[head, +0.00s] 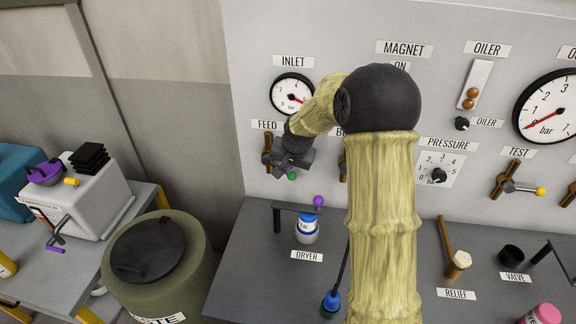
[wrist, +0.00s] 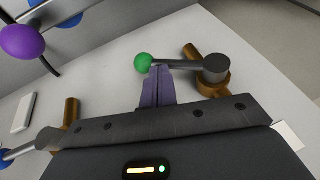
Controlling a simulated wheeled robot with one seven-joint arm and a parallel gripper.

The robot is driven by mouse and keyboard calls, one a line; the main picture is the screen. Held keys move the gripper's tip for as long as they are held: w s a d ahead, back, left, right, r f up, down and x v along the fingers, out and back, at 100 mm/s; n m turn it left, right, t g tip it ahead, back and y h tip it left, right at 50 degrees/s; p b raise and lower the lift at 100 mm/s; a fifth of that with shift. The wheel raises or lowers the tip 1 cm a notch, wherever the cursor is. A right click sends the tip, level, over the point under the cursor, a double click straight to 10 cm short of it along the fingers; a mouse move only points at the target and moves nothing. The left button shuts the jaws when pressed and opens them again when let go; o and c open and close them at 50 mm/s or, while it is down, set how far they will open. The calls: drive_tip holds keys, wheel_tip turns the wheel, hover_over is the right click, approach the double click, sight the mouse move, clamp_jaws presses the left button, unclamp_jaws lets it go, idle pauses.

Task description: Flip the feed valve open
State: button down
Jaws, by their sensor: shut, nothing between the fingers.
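The feed valve has a brass body (head: 267,155) on the panel under the FEED label. It also shows in the wrist view as a brass body with a dark hub (wrist: 216,70), from which a grey lever runs to a green knob (wrist: 144,62). In the head view the green knob (head: 292,176) shows just below my dark gripper, right of and below the brass body; the lever is mostly hidden. My gripper (wrist: 158,70) is shut and empty. Its fingertips are at the lever beside the green knob; I cannot tell whether they touch.
Another brass valve with a blue-knobbed lever (wrist: 20,150) stands on the other side of my gripper in the wrist view. The INLET gauge (head: 292,94) is above. The bench below holds a dryer bottle (head: 307,230) and a bracket with a purple knob (head: 318,201).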

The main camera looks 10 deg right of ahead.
drive_tip(key=shift+f+y+b, duration=0.4)
drive_tip(key=shift+y+b, duration=0.1)
drive_tip(key=shift+f+m+t+y+b, duration=0.3)
drive_tip(key=shift+f+y+b, duration=0.1)
drive_tip(key=shift+y+b, duration=0.15)
drive_tip(key=shift+w+f+t+y+b, duration=0.15)
drive_tip(key=shift+f+t+y+b, duration=0.15)
drive_tip(key=shift+y+b, duration=0.2)
drive_tip(key=shift+w+a+f+b, duration=0.15)
drive_tip(key=shift+a+f+b, duration=0.6)
drive_tip(key=shift+b, duration=0.25)
drive_tip(key=shift+w+a+f+b, duration=0.15)
drive_tip(key=shift+a+f+b, duration=0.35)
drive_tip(key=shift+f+b, duration=0.45)
drive_tip(key=shift+a, duration=0.1)
